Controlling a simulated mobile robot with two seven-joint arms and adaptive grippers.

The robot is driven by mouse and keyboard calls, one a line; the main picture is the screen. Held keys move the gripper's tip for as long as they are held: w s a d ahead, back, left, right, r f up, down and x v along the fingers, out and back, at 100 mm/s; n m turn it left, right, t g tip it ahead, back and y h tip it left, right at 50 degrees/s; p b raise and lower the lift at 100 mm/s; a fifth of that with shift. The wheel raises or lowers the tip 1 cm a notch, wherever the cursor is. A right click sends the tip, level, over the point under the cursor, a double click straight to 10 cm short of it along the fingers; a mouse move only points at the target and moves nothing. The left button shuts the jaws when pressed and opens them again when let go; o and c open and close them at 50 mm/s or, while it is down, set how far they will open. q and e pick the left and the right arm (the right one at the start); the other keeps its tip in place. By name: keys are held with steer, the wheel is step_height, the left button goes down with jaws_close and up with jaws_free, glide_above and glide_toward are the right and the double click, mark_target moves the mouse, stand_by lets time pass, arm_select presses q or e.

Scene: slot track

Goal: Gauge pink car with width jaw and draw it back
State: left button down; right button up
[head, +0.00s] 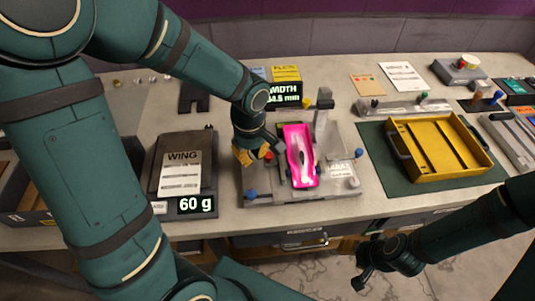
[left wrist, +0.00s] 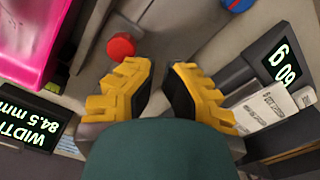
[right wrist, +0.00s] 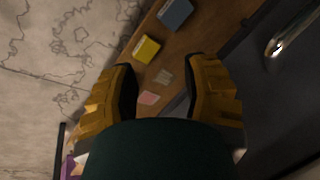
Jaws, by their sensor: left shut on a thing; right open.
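The pink car (head: 299,156) lies lengthwise on the grey gauge plate (head: 262,198) in the middle of the table. Its edge also shows in the left wrist view (left wrist: 25,40). My left gripper (head: 247,154) is low at the car's left side, by a red knob (left wrist: 120,46) on the gauge. Its fingers (left wrist: 162,85) are nearly together; what they hold cannot be made out. I cannot tell which part is the width jaw. The width display (left wrist: 32,127) reads 84.5 mm. My right gripper (right wrist: 162,85) is open and empty, before the table's front.
A yellow tray (head: 440,175) lies on a green mat (head: 392,182) on the right. A grey post (head: 324,98) rises behind the car. Drawers (head: 300,238) sit under the table's edge.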

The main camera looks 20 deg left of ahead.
arm_select(q)
steer(key=shift+s+a+f, duration=0.15)
steer(key=shift+s+f, duration=0.05)
steer(key=shift+w+r+p, duration=0.15)
steer(key=shift+r+p, duration=0.5)
steer(key=shift+r, duration=0.15)
step_height(320, 180, up, 7)
steer(key=p, duration=0.4)
steer(key=shift+f+p, duration=0.15)
steer(key=shift+p, duration=0.25)
stand_by(0.5)
